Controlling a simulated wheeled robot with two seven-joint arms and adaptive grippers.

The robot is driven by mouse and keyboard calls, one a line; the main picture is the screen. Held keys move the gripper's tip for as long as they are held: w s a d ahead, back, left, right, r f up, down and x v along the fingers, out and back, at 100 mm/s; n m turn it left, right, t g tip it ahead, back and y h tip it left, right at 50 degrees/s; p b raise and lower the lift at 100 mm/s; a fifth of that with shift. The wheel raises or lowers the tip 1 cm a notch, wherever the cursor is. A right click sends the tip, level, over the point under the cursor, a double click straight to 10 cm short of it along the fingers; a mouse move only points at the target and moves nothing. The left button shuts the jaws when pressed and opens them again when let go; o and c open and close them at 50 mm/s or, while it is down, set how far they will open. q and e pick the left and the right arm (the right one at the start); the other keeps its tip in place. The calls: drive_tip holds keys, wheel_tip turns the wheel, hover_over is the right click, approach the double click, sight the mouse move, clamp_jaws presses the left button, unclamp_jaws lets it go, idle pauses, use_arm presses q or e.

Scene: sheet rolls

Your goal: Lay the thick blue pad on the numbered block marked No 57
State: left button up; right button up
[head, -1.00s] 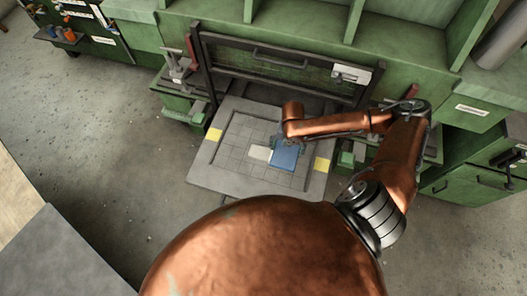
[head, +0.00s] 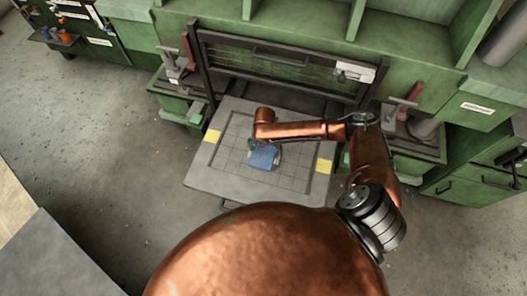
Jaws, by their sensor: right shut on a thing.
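The blue pad (head: 263,160) is in the middle of the gridded grey plate in the head view. My right gripper (head: 262,147) is shut on the pad's far edge, partly hidden under my copper wrist. A pale block shows only as a thin sliver beside the pad; the pad covers most of it. I cannot read a number on it, nor tell whether the pad touches it or hangs just above it. My left gripper is not in view.
A clamp (head: 405,101) stands at the right. The plate's left part is clear.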

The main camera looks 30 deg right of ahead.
sight(264, 152)
drive_tip(key=shift+f, duration=0.3)
drive_tip(key=o, duration=1.2)
drive_tip(key=shift+f, duration=0.1)
wheel_tip(264, 152, up, 12)
drive_tip(key=shift+r+p, duration=0.2)
drive_tip(key=shift+p, duration=1)
drive_tip(key=shift+a+f, duration=0.1)
